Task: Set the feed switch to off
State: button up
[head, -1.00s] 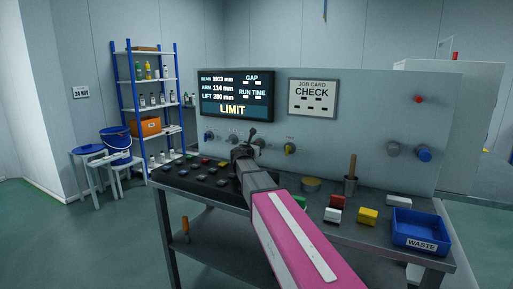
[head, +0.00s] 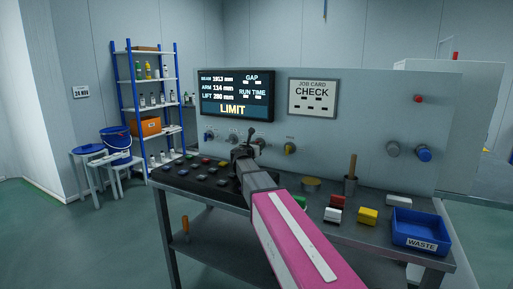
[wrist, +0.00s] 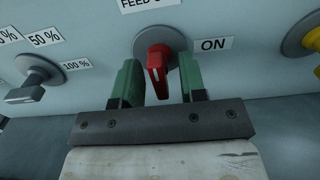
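The feed switch (wrist: 157,62) is a red handle on a round grey plate in the wrist view. An "ON" label (wrist: 213,44) is to its right, and a partly cut-off "FEED" label (wrist: 149,4) is above it. The handle sticks out towards the camera; its exact setting is hard to tell. My gripper (wrist: 160,80) is open, with one green finger on each side of the handle and a visible gap at both sides. In the head view my gripper (head: 244,148) is at the panel and hides the red handle.
A grey percent knob (wrist: 38,78) is left of the switch and a yellow knob (wrist: 312,40) is right. The screen (head: 236,95) reads "LIMIT". A button console (head: 200,174), several loose blocks and a blue waste bin (head: 421,228) are on the bench.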

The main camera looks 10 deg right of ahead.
jog(key=v, duration=1)
jog(key=shift+s+a, duration=0.1)
jog(key=shift+s, duration=0.1)
jog(key=shift+s+a, duration=0.1)
jog(key=shift+a, duration=0.05)
